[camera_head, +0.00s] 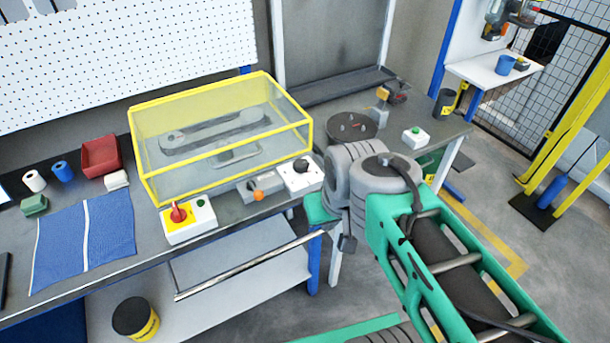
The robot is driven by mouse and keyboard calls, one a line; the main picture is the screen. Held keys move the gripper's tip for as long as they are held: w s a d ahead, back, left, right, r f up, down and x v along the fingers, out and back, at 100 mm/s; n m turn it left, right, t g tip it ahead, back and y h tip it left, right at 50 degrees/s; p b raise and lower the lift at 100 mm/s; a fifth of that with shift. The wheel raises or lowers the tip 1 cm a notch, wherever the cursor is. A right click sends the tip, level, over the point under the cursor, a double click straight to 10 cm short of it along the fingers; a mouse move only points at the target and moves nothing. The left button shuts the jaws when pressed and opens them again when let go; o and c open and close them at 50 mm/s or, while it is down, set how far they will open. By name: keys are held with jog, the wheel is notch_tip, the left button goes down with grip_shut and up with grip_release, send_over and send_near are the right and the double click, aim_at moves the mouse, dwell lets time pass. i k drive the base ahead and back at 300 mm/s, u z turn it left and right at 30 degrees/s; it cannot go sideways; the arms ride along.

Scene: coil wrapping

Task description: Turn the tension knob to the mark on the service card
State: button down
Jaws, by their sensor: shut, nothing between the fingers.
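A round black knob (301,165) sits on a white box (303,182) at the front right of the yellow-framed clear cover. It looks like the tension knob; any pointer or scale on it is too small to read. I cannot make out a service card or its mark. My grey and green arm (375,175) reaches in from the lower right, and its grey joints stand just right of the knob box. My gripper's fingers cannot be made out, as the arm's own links hide that end.
A yellow-framed cover (220,130) stands behind the knob. Left of it are a grey box with an orange-tipped lever (258,194) and a red switch (179,212). A dark round tray (351,126) and a green button (416,137) lie behind my arm. A blue cloth (85,240) covers the left.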

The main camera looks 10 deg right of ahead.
aim_at(300, 166)
jog(key=u, duration=3.8)
jog(key=k, duration=1)
jog(key=z, duration=1.15)
jog(key=i, duration=0.5)
jog(key=z, duration=0.05)
